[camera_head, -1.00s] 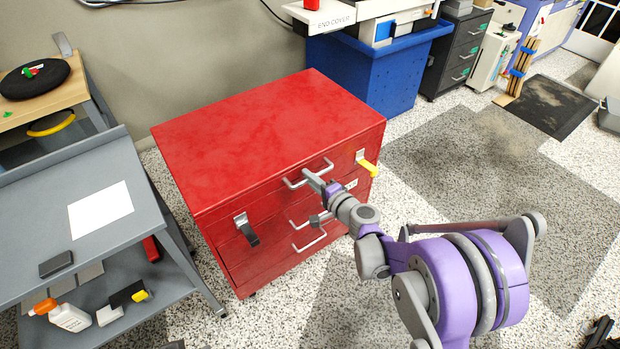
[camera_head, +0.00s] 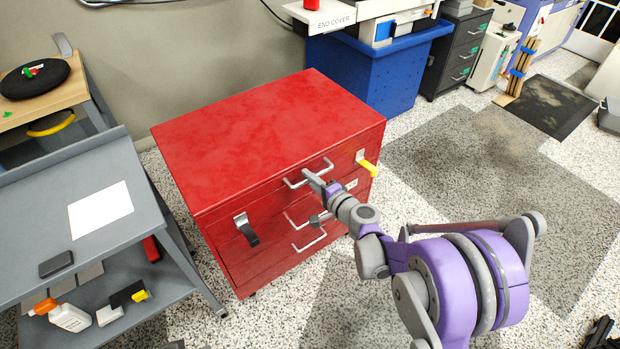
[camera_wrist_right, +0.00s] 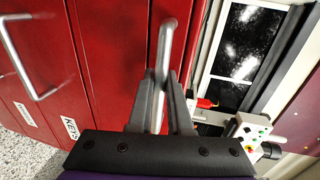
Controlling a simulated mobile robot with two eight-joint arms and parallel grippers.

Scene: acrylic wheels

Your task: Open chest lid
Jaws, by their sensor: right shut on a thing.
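The red chest (camera_head: 270,125) stands on the floor in the middle of the head view, with its lid down. A grey bar handle (camera_head: 296,183) is on its upper front. My right gripper (camera_head: 312,178) is at that handle, and in the right wrist view the two fingers (camera_wrist_right: 160,100) are shut around the handle's bar (camera_wrist_right: 166,48). A black latch (camera_head: 246,230) hangs at the front left, and a yellow-tipped latch (camera_head: 367,165) sticks out at the front right. My left gripper is not in view.
A grey bench (camera_head: 85,170) with a paper sheet (camera_head: 100,209) stands close on the left. A blue bin (camera_head: 370,70) is behind the chest. Lower drawer handles (camera_head: 309,240) sit below the gripped one.

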